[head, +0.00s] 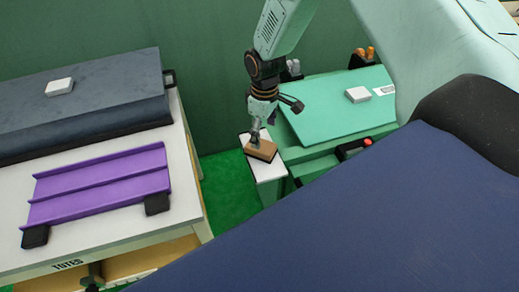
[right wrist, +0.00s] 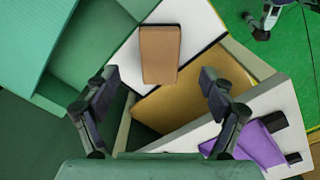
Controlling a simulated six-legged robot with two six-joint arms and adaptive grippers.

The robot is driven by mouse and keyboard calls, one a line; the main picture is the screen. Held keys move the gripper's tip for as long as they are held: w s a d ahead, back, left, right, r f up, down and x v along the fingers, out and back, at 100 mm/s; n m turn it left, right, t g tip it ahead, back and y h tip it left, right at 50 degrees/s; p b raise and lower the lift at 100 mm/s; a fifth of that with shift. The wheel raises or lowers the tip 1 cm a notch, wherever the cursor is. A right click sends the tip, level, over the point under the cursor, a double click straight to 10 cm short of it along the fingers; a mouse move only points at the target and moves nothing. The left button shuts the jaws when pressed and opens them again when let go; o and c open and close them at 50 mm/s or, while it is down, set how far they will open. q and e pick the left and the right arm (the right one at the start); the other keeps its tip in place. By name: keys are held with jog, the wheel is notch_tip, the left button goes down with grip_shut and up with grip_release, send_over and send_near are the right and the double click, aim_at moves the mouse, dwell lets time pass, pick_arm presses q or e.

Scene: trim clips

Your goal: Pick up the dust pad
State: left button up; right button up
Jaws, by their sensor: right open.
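The dust pad appears to be the tan-brown block (head: 262,152) lying on a narrow white ledge (head: 271,169) beside the green machine. It also shows in the right wrist view (right wrist: 160,53), lying flat near the top centre. My right gripper (head: 259,136) hangs over the block, pointing down. In the right wrist view its two fingers (right wrist: 158,76) are wide apart with nothing between them, and the block lies beyond them. In the head view a finger overlaps the block, and I cannot tell whether they touch. I cannot make out my left gripper.
The green machine (head: 336,112) stands right of the ledge, with a white block (head: 358,94) on its sloped top and a red button (head: 367,142). At left, a white table (head: 95,233) holds a purple ribbed tray (head: 100,185) and a slate slab (head: 85,103) bearing another white block (head: 59,87).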

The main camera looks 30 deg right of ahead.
aim_at(262, 145)
jog(key=f, duration=0.7)
jog(key=shift+w+a+b, duration=0.1)
jog(key=shift+w+b, duration=0.15)
jog(key=shift+b, duration=0.15)
jog(key=shift+r, duration=0.1)
jog(key=shift+a, duration=0.1)
jog(key=shift+c, duration=0.3)
jog(key=c, duration=1.3)
notch_tip(262, 145, up, 10)
jog(key=shift+p, duration=0.65)
